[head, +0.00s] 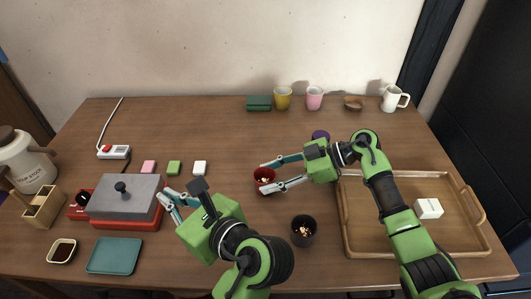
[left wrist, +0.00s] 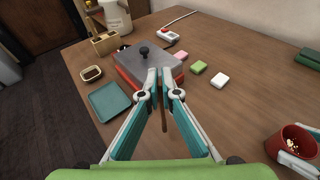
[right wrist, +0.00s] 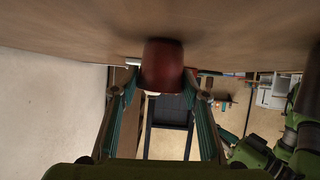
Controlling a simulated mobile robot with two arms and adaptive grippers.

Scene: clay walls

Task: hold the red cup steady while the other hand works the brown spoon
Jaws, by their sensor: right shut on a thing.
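The red cup (head: 264,175) stands on the table near the middle, with small light bits inside. My right gripper (head: 263,178) is shut around its sides; the right wrist view shows the cup (right wrist: 162,66) between the fingertips. The cup also shows at the right edge of the left wrist view (left wrist: 286,141). My left gripper (left wrist: 159,72) is well left of the cup, beside the grey-lidded red box.
The grey-lidded box (head: 124,196), a teal tray (head: 115,256) and a small sauce dish (head: 62,251) are at left. A dark cup (head: 303,231) stands in front of the red cup. A wooden tray (head: 349,230) fills the right.

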